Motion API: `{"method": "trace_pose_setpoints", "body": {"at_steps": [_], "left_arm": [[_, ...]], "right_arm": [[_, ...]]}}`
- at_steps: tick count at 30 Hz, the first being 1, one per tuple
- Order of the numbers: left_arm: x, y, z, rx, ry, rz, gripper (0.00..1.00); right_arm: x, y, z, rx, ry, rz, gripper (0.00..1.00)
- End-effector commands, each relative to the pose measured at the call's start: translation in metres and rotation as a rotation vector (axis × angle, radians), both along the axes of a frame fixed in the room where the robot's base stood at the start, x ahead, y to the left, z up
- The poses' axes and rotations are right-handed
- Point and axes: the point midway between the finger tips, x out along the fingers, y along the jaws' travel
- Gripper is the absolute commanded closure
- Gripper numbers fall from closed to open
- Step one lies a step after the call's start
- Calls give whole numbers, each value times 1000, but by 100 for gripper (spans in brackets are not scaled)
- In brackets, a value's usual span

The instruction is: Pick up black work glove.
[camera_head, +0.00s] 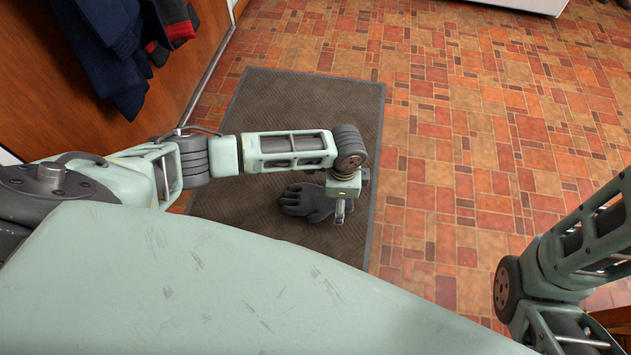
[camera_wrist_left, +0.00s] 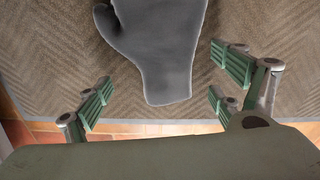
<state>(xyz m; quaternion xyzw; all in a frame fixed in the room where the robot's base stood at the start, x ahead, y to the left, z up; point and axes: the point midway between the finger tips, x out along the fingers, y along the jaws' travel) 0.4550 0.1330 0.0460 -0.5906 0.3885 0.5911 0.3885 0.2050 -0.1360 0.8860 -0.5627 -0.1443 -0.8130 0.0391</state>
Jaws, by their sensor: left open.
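The black work glove (camera_head: 308,202) lies flat on the dark floor mat (camera_head: 290,105) in the head view, with its fingers toward the left. My left gripper (camera_head: 340,212) hangs over the glove's right end in that view. In the left wrist view the glove (camera_wrist_left: 165,50) looks dark grey, and its cuff end reaches down between my left gripper's open fingers (camera_wrist_left: 165,88). The fingers stand apart on both sides of the glove with nothing held between them. The glove's fingertips are cut off by the top of the wrist view. My right gripper does not show.
The mat lies on a red and tan tiled floor (camera_head: 480,150), open to the right. A wooden wall or door (camera_head: 60,95) with dark blue clothing (camera_head: 105,45) hanging on it is at the left. A white edge (camera_head: 530,4) shows at the top right.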

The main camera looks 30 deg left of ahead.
Motion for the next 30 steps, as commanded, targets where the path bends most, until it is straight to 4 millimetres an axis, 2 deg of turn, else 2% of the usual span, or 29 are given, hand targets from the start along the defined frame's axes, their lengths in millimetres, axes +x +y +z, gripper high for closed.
{"method": "trace_pose_setpoints", "body": {"at_steps": [1, 3, 11, 30], "left_arm": [[0, 0, -8, 0, -1, 0, 13], [0, 0, -10, 0, -1, 0, 13], [0, 0, -9, 0, -1, 0, 13], [0, 0, -10, 0, 1, 0, 68]], "right_arm": [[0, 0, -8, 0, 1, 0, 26], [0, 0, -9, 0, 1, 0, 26], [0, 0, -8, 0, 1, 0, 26], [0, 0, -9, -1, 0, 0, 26]]}}
